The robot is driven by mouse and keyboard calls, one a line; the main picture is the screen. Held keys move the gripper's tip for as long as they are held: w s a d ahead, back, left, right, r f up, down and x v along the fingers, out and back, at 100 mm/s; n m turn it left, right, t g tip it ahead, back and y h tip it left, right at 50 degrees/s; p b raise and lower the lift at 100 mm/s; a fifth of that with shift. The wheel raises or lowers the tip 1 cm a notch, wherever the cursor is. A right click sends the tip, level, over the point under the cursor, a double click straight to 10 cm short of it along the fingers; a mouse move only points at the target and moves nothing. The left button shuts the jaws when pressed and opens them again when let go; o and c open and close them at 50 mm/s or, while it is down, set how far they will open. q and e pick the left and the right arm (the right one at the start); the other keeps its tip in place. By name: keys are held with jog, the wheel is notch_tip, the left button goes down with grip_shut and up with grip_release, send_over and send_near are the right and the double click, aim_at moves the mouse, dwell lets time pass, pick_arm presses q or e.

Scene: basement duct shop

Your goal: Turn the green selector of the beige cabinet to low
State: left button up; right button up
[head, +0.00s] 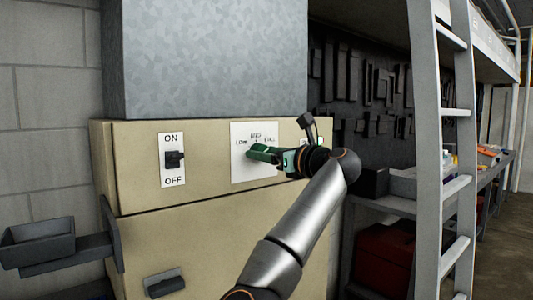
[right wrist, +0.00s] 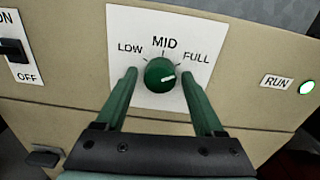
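The beige cabinet (head: 210,190) stands in front of me with a white dial plate (head: 240,170) on its face. In the right wrist view the round green selector (right wrist: 158,70) sits on the plate (right wrist: 125,30) below the words LOW, MID and FULL. Its white mark points right, nearest the FULL side. My right gripper (right wrist: 160,78) is open, with one green finger on each side of the selector and a gap showing beside it. In the head view this gripper (head: 264,153) covers most of the selector. My left gripper is in neither view.
An ON/OFF switch (head: 174,159) is left of the dial plate. A RUN label (right wrist: 276,82) with a lit green lamp (right wrist: 307,86) is to its right. A grey ladder (head: 436,150) and a shelf with a red box (head: 385,260) stand at the right.

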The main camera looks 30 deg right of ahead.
grip_shut()
dwell(0.3)
jog(key=shift+n, duration=0.3)
jog(key=n, duration=2.2)
jog(key=shift+a+f+n+h+p, duration=0.1)
jog(key=shift+n+h+p, duration=0.2)
jog(key=shift+n, duration=0.1)
dwell(0.4)
